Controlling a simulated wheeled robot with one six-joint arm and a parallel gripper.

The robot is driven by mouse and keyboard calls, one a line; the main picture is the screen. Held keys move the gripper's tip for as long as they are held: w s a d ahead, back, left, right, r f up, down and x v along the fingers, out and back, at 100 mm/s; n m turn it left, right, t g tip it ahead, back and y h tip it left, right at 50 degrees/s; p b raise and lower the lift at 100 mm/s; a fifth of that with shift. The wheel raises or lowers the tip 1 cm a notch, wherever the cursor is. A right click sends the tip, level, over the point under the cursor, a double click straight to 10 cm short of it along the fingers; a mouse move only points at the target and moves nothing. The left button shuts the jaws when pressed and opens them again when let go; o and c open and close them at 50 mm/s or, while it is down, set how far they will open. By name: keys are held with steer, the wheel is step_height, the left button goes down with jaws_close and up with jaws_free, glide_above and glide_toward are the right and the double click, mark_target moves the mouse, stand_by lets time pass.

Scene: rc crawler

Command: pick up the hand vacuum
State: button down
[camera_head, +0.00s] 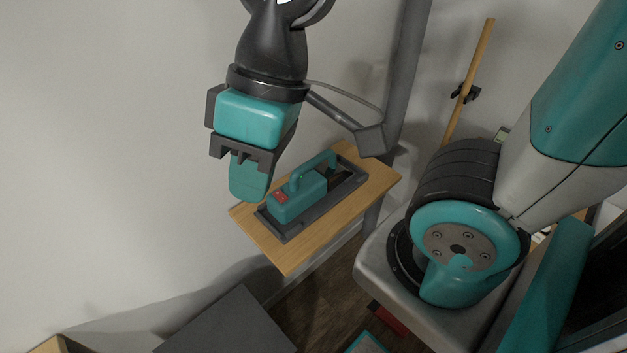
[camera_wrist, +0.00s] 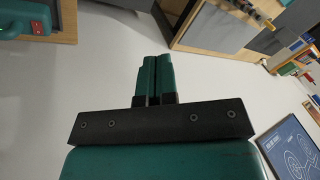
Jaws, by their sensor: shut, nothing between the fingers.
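The hand vacuum (camera_head: 300,194) is teal with a looped handle and a red patch. It lies in a dark grey tray (camera_head: 282,230) on a small wooden shelf (camera_head: 375,181) against the wall. In the wrist view, part of the hand vacuum (camera_wrist: 30,16) shows at the top left corner, cut off by the frame. My gripper (camera_head: 248,190) is shut and empty, with its teal fingers together. In the head view it appears beside the left end of the shelf, left of the vacuum. In the wrist view the shut fingers (camera_wrist: 154,62) point away from the vacuum.
A grey pole (camera_head: 407,60) stands behind the shelf, and a wooden stick (camera_head: 468,80) is clipped to the wall. A dark grey surface (camera_head: 235,325) lies below left. The wrist view shows a shelf with books (camera_wrist: 296,60) and a blue framed picture (camera_wrist: 295,150).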

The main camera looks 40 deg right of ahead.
steer(key=c, duration=1.5)
jaws_free()
steer(key=shift+w, duration=0.1)
steer(key=shift+c, duration=0.2)
steer(key=o, duration=0.7)
steer(key=w+m, duration=0.1)
steer(key=w+d+m, duration=0.1)
steer(key=w, duration=0.1)
steer(key=w+d+m, duration=0.1)
steer(key=shift+w, duration=0.3)
steer(key=w+d+f+m+p, duration=0.1)
steer(key=w+d+f+m, duration=0.2)
steer(key=w+d+m, duration=0.5)
steer(key=w+d+f+m+p, duration=0.1)
steer(key=w+d+f+m, duration=0.2)
steer(key=w+d+m, duration=0.5)
steer(key=s+d+f+m, duration=0.1)
steer(key=d+f+m, duration=0.2)
steer(key=d, duration=0.4)
steer(key=d+f+m, duration=0.3)
steer(key=d, duration=0.5)
steer(key=p, duration=0.4)
glide_above(310, 161)
steer(key=d, duration=0.2)
steer(key=f, duration=1)
steer(key=shift+s+d+f, duration=0.1)
steer(key=shift+s+d, duration=0.1)
steer(key=shift+p+x, duration=1.3)
steer(key=shift+x, duration=1.95)
